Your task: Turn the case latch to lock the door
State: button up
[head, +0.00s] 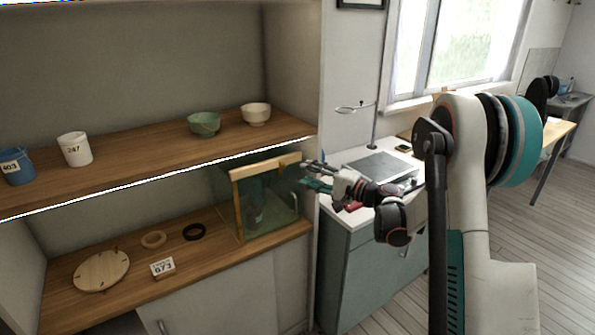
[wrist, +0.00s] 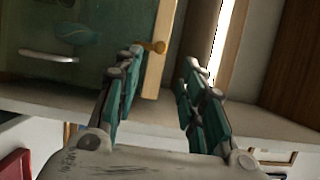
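The glass case (head: 238,212) stands on the lower shelf at its right end. Its door has a pale wooden frame (head: 266,166), which also shows in the wrist view (wrist: 161,62). The latch (wrist: 153,46), a small orange-brown knob, sits on this frame in the wrist view. I cannot make out the latch in the head view. My gripper (head: 306,174) is at the right of the case, close to the door frame. In the wrist view my gripper (wrist: 165,60) is open and empty, with the latch just beyond and beside the left fingertip. I cannot tell whether they touch.
A green bowl (head: 204,124), a cream bowl (head: 256,114), a white cup (head: 75,150) and a blue cup (head: 16,167) stand on the upper shelf. A wooden disc (head: 101,271), two rings and a number card (head: 162,268) lie left of the case. A white-topped desk stands at right.

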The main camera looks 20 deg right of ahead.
jog(key=shift+v, duration=2.1)
